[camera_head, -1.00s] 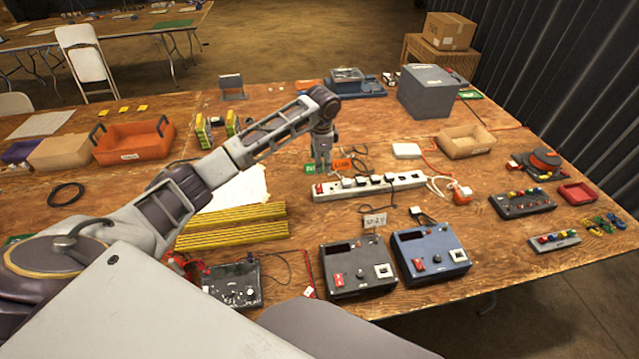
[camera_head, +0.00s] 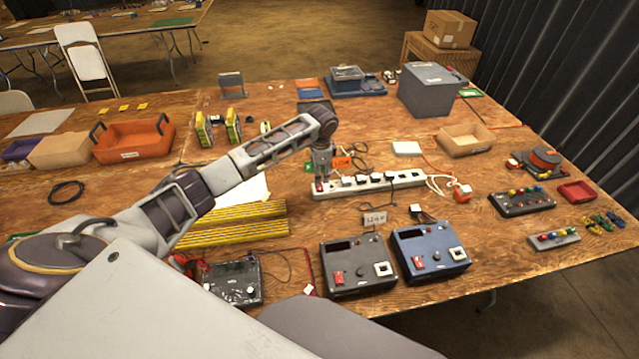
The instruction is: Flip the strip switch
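The white power strip (camera_head: 407,180) lies across the middle of the table with several dark plugs in it. Its red switch (camera_head: 319,187) is at the left end. My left gripper (camera_head: 321,179) points down right over that end, at the switch. Its fingertips are very small here, so I cannot tell whether they touch the switch or whether they are open or shut. My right gripper is not in view.
A grey box (camera_head: 357,268) and a blue box (camera_head: 431,250) with red switches stand in front of the strip. Yellow-striped bars (camera_head: 235,224) lie to the left. Cables run behind the strip.

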